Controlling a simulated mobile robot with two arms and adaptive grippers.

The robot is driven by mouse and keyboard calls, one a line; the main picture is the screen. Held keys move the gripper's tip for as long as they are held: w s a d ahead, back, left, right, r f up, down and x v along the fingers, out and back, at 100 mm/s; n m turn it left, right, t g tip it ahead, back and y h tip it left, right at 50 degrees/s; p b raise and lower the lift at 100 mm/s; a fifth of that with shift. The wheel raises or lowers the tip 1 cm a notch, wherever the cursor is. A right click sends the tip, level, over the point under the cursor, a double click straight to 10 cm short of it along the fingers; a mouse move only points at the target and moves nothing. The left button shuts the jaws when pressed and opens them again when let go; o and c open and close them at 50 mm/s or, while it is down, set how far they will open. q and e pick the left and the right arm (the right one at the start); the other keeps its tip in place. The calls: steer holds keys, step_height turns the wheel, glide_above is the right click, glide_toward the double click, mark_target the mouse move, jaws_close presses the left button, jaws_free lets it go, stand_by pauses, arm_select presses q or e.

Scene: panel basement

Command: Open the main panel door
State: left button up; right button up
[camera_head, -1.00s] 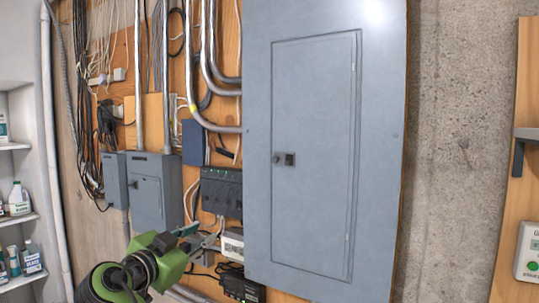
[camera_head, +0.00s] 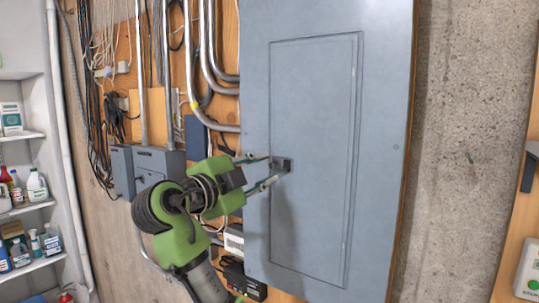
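The main panel is a large grey metal cabinet on the wall, and its door (camera_head: 318,120) is shut flush in the frame. A small dark latch (camera_head: 285,164) sits at the door's left edge, about mid-height. The hinge side is at the right edge.
Smaller grey boxes (camera_head: 158,167), metal conduits (camera_head: 205,60) and hanging cables (camera_head: 97,110) are on the wooden board at left. Shelves with bottles (camera_head: 37,186) stand at far left. Bare concrete wall (camera_head: 465,130) lies right of the panel. A white box with a green button (camera_head: 531,272) is at lower right.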

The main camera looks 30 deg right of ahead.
steer(key=shift+p+x, duration=0.5)
steer(key=shift+x, duration=0.9)
steer(key=shift+w, duration=0.1)
steer(key=shift+c, duration=0.3)
steer(key=shift+a, duration=0.1)
jaws_close()
